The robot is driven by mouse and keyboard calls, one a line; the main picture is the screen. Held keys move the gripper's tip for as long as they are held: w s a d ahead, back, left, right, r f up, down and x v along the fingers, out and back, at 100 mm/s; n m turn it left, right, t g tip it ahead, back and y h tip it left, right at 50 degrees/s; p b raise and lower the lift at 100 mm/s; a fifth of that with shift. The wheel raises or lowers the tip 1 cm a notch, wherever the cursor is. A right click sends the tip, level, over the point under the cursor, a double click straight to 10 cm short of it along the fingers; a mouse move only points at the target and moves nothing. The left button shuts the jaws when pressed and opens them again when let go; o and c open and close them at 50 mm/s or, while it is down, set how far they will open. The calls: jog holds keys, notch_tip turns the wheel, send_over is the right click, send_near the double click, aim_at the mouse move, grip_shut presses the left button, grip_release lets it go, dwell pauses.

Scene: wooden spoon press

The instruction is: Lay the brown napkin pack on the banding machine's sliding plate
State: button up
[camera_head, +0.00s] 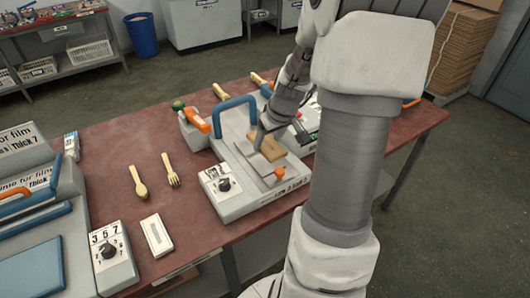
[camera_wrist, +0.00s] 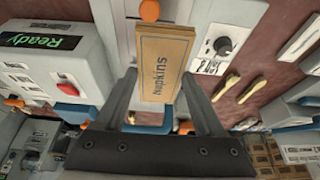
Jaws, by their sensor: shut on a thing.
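The brown napkin pack (camera_wrist: 165,62), marked "Napkins", is between the fingers of my gripper (camera_wrist: 160,95) in the wrist view. My gripper is shut on it. In the head view the pack (camera_head: 267,149) is over the sliding plate (camera_head: 250,157) of the banding machine (camera_head: 235,203), with my gripper (camera_head: 262,140) at its far left end. The machine has a blue arched handle (camera_head: 235,112), a dial box (camera_head: 222,183) and an orange knob (camera_head: 280,172). I cannot tell whether the pack touches the plate.
A wooden spoon (camera_head: 138,182) and fork (camera_head: 171,171) lie left of the machine, near a white box (camera_head: 157,236). A dial unit (camera_head: 108,258) and film machines (camera_head: 35,235) stand further left. An orange-handled tool (camera_head: 196,122) stands behind. The red table (camera_head: 115,137) has bare room at back left.

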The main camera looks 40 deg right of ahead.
jog(key=s+d, duration=0.3)
jog(key=d, duration=0.2)
jog(key=w+f, duration=0.2)
jog(key=w, duration=0.1)
jog(key=w+a+f, duration=0.1)
jog(key=w+f, duration=0.1)
jog(key=w, duration=0.2)
jog(key=w+a+f, duration=0.1)
jog(key=w+f, duration=0.1)
jog(key=w, duration=0.2)
jog(key=shift+a+f, duration=0.15)
jog(key=shift+f, duration=1.95)
jog(key=shift+f, duration=0.2)
jog(key=o, duration=1.4)
jog(key=shift+r, duration=0.1)
